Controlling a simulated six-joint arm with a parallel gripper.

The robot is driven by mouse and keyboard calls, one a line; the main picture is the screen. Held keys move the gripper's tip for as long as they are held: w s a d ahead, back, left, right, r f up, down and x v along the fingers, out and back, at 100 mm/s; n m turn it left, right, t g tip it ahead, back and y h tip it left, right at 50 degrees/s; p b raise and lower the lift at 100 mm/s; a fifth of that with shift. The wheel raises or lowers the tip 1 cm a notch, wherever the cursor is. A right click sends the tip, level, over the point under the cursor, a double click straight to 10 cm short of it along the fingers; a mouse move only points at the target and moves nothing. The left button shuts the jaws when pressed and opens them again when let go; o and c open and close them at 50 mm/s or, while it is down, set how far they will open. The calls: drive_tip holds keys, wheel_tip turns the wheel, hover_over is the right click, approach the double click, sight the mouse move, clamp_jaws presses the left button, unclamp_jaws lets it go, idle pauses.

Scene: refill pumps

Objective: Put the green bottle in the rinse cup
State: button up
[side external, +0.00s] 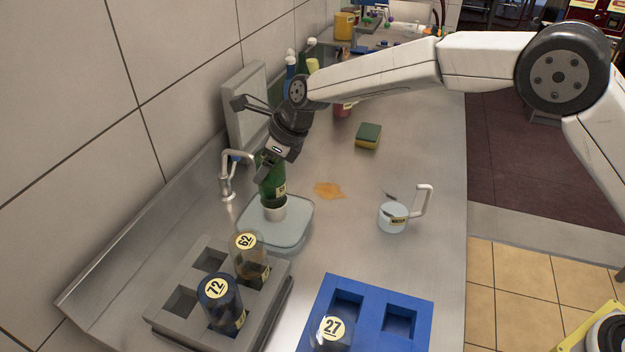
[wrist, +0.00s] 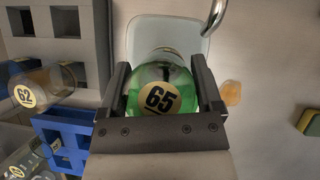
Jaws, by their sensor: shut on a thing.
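The green bottle (side external: 270,182), with a round yellow 65 label on its top in the wrist view (wrist: 160,97), is upright between the fingers of my gripper (side external: 272,162). My gripper (wrist: 160,78) is shut on its upper part. The bottle's lower end meets a small pale cup (side external: 274,209), which looks like the rinse cup, on a grey-glass square tray (side external: 297,232). I cannot tell how deep the bottle sits in the cup. In the wrist view the bottle hides most of the cup.
A metal tap (side external: 227,180) stands close left of the tray. In front are a grey rack (side external: 170,328) with bottles 62 and 72, and a blue rack (side external: 372,310) with bottle 27.

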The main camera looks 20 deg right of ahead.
drive_tip(key=shift+f, duration=0.4)
idle(0.4)
drive_tip(key=o, duration=1.2)
drive_tip(key=shift+c, duration=0.2)
drive_tip(key=shift+r, duration=4.5)
